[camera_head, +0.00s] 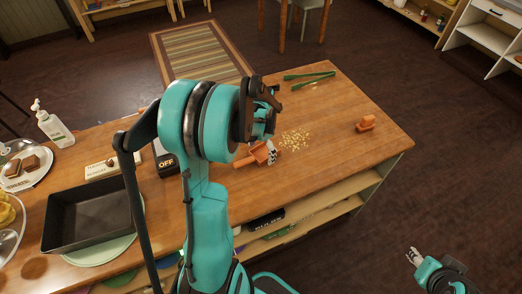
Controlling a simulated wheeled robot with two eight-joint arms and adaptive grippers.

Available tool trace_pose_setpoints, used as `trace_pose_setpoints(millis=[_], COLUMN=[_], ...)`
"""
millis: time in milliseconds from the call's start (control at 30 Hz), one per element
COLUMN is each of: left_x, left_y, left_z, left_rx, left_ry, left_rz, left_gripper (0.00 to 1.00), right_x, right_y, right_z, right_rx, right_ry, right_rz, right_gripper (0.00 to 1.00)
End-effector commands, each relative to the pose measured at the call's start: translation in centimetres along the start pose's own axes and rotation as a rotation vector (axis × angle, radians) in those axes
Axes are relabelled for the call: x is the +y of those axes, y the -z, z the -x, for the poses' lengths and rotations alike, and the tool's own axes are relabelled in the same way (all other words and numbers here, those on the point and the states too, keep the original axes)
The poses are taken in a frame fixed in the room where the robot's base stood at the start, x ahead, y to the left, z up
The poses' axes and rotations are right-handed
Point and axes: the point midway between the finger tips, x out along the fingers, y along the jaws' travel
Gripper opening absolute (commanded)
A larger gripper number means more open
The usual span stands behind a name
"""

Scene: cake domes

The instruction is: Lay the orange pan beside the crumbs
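The orange pan (259,153) is on the wooden table, with its handle (244,162) pointing left. Yellow crumbs (295,139) lie scattered just to the right of the pan, apart from it. My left gripper (271,154) reaches down at the pan's right side, its pale and dark fingertips against or right beside the pan's edge. My arm hides part of the gripper, so its grip on the pan cannot be made out. My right gripper (413,256) is out over the floor at the lower right, away from the table, with nothing seen in it.
An orange block-like item (366,123) stands near the table's right end. Green tongs (308,76) lie at the far edge. A dark baking tin (93,215), an OFF sign (167,163), plates and a pump bottle (52,125) fill the left.

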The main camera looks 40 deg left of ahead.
Motion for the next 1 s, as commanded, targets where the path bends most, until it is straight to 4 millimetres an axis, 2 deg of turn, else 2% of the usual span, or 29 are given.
trace_pose_setpoints(millis=[267, 367, 700, 833, 1000], left_x=[0.0, 0.0, 0.0, 0.0, 0.0], left_y=[0.0, 0.0, 0.0, 0.0, 0.0], left_z=[0.8, 2.3, 9.5, 11.1, 12.0], left_rx=[0.0, 0.0, 0.0, 0.0, 0.0], left_ry=[0.0, 0.0, 0.0, 0.0, 0.0], left_rz=[0.0, 0.0, 0.0, 0.0, 0.0], left_gripper=[0.84, 0.84, 0.84, 0.84, 0.84], right_x=[0.0, 0.0, 0.0, 0.0, 0.0], right_y=[0.0, 0.0, 0.0, 0.0, 0.0], right_z=[0.0, 0.0, 0.0, 0.0, 0.0], right_rx=[0.0, 0.0, 0.0, 0.0, 0.0], right_ry=[0.0, 0.0, 0.0, 0.0, 0.0], right_rz=[0.0, 0.0, 0.0, 0.0, 0.0], right_gripper=[0.4, 0.4, 0.4, 0.4, 0.4])
